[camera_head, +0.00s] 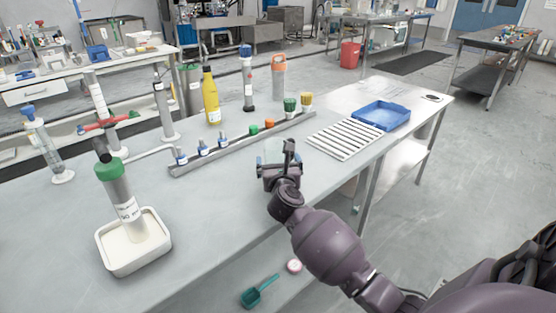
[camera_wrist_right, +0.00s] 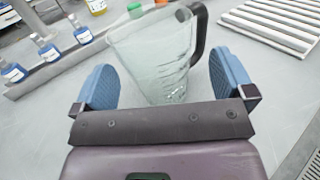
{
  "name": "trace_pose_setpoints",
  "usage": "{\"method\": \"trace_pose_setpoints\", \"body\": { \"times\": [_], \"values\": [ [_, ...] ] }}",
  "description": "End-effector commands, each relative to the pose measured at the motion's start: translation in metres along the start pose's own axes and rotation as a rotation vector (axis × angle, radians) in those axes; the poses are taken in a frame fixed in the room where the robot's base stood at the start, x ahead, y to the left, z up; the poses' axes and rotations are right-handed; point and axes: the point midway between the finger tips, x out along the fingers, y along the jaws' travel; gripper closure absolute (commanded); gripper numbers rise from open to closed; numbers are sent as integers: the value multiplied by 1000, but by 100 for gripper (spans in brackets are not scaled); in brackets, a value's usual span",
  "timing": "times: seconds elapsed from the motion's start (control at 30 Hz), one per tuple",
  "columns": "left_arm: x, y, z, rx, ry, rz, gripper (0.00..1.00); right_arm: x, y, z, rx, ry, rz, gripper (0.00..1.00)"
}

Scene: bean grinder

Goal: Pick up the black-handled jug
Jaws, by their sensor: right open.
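The black-handled jug (camera_wrist_right: 150,62) is clear, with a black handle (camera_wrist_right: 199,32) on its right side in the right wrist view. It stands on the grey table, between and just ahead of the two blue finger pads of my right gripper (camera_wrist_right: 165,85). The pads are spread apart and the jug's lower part lies close to the gap between them; I cannot tell if either touches it. In the head view my right gripper (camera_head: 279,172) is over the table and hides most of the jug. My left gripper is not in view.
A rail (camera_head: 240,145) with small blue-capped bottles runs behind the jug. A white slatted rack (camera_head: 345,139) and blue tray (camera_head: 381,115) lie to the right. A green-topped grinder (camera_head: 122,200) stands in a white tray (camera_head: 150,262) at left. The table between is clear.

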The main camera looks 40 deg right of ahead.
Motion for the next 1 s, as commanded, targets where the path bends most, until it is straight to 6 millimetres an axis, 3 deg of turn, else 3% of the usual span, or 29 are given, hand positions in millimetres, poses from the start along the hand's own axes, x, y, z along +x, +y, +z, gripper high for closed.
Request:
{"method": "trace_pose_setpoints", "body": {
  "times": [0.23, 0.57, 0.9, 1.0],
  "values": [
    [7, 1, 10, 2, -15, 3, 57, 32, 2, -3, -5, 4, 0, 0],
    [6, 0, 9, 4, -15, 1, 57, 39, 1, 1, -1, 1, 0, 0],
    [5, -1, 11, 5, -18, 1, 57, 38, 2, 1, -1, 1, 1, 48],
    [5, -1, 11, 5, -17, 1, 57, 38, 2, 1, -1, 1, 1, 49]
  ]
}}
